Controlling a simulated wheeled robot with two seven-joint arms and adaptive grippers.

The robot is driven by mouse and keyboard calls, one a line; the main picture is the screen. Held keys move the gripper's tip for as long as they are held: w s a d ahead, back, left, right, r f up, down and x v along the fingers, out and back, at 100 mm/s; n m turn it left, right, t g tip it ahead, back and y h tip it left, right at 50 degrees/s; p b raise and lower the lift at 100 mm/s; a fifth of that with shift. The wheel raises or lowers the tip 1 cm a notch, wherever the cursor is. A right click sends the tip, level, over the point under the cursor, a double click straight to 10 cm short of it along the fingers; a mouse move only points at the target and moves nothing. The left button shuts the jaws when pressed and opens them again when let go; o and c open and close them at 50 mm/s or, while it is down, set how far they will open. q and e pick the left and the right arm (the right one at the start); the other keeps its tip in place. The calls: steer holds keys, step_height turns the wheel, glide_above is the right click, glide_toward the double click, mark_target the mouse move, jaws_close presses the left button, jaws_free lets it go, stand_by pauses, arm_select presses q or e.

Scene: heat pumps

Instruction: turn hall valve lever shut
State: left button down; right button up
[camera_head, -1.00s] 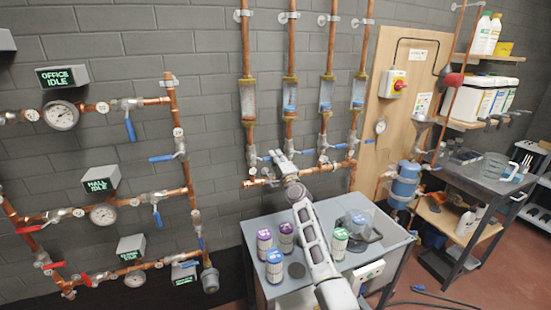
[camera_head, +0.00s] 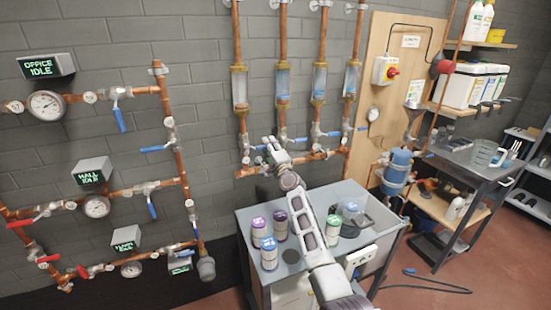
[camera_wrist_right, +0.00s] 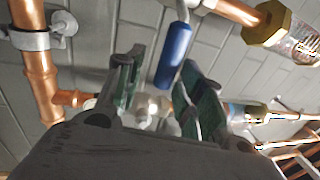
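The hall unit's display (camera_head: 92,172) reads HALL IDLE, above a gauge (camera_head: 97,207). On its pipe are a blue lever (camera_head: 151,207) hanging down and a red lever (camera_head: 20,223) at the left. My right gripper (camera_head: 272,148) is at the pipe manifold below the glass flow tubes, beside several blue levers. In the right wrist view, the gripper (camera_wrist_right: 160,92) is open, with a blue lever (camera_wrist_right: 174,55) showing between and beyond its fingers. I cannot tell whether they touch it. I see no label on that lever. My left gripper is not in view.
A grey bench (camera_head: 350,190) with several coloured-lid canisters and a jug (camera_head: 352,215) stands below my right arm. Copper pipes and the manifold (camera_head: 300,160) crowd the wall. A wooden board (camera_head: 385,60) with a red switch is to the right. A cable lies on the floor.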

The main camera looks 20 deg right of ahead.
steer(key=s+f, duration=0.2)
steer(key=s, duration=0.9)
steer(key=shift+s+d+f, duration=0.2)
steer(key=shift+s, duration=0.1)
stand_by(0.7)
steer(key=shift+s, duration=0.1)
